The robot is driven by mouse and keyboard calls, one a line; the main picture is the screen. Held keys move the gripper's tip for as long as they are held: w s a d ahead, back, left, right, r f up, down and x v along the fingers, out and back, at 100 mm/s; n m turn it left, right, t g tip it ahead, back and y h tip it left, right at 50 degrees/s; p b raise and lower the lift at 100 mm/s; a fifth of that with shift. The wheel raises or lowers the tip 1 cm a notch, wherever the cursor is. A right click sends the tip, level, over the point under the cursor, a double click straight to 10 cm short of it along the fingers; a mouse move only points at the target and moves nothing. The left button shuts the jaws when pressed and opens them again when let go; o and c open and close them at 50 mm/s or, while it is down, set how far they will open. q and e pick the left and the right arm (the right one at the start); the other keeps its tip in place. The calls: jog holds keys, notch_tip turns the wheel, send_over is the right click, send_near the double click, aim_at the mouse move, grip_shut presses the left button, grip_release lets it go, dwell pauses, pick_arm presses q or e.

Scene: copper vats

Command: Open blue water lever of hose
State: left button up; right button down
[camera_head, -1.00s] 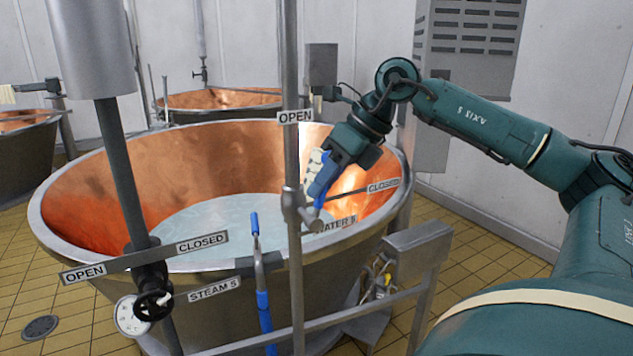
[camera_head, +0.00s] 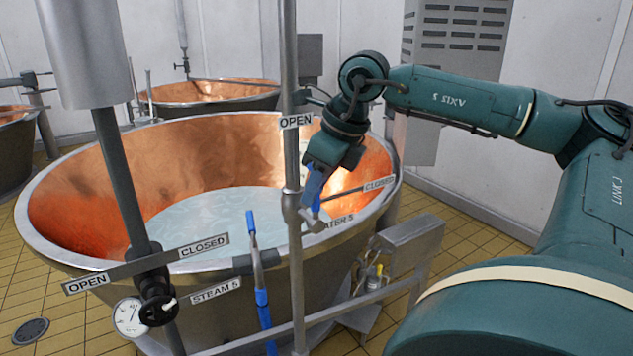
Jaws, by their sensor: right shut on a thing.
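The blue water lever (camera_head: 317,205) sits at a valve on the upright grey pipe, just right of it, at the near rim of the large copper vat (camera_head: 90,195). Only a small part of the lever shows. My right gripper (camera_head: 314,193) reaches down from above and is shut on the lever; its fingertips are partly hidden. A sign reading OPEN (camera_head: 296,121) is on the pipe above, and a CLOSED sign (camera_head: 379,184) is to the right. The WATER 5 sign (camera_head: 338,221) is partly covered. My left gripper is not in view.
A blue-handled hose (camera_head: 256,260) hangs at the vat's front rim. The steam valve (camera_head: 155,297) with its gauge and OPEN/CLOSED plate is on the left. A grey metal box (camera_head: 405,242) and a rail stand at the front right.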

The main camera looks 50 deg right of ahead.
jog(key=shift+r, duration=0.15)
jog(key=c, duration=1.4)
grip_release()
jog(key=shift+w+a, duration=0.1)
jog(key=shift+a, duration=0.05)
jog(key=v, duration=1.3)
